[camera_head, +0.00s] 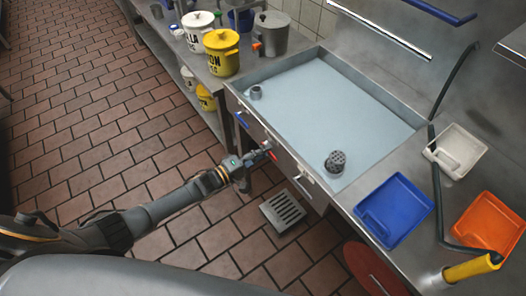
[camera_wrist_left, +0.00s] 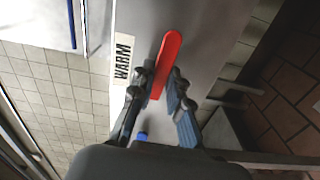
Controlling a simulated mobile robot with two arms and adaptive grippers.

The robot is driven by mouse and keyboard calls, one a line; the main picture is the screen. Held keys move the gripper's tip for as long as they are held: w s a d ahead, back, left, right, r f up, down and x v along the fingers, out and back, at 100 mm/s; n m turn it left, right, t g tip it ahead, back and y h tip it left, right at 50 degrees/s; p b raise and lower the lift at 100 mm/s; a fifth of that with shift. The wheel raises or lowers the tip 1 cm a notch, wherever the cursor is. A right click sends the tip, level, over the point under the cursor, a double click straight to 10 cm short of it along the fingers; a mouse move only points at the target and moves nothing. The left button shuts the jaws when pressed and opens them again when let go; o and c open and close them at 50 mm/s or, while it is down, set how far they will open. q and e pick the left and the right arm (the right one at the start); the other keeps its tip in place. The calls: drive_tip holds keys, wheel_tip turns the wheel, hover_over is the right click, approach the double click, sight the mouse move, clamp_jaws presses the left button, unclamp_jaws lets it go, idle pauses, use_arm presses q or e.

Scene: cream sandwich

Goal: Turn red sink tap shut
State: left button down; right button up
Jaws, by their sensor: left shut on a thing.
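The red sink tap (camera_head: 273,156) is on the front face of the sink unit, at the end of my left gripper (camera_head: 262,153). In the left wrist view, the red tap (camera_wrist_left: 166,60) is a long red lever beside a "WARM" label. The fingers of my left gripper (camera_wrist_left: 163,82) are on either side of the lever's near part and shut on it. A blue tap (camera_head: 241,118) sits on the same front face, further left. My right gripper is in neither view.
The sink basin (camera_head: 330,105) holds two grey cylindrical pieces. Yellow and white pots (camera_head: 221,52) stand on the counter at the back left. Blue, orange and white trays (camera_head: 395,212) lie at the right. A floor grate (camera_head: 283,210) lies below the sink front.

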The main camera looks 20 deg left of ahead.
use_arm(q)
drive_tip(key=shift+n, duration=0.4)
drive_tip(key=c, duration=1.3)
unclamp_jaws()
drive_tip(key=shift+a, duration=0.1)
drive_tip(key=v, duration=1.2)
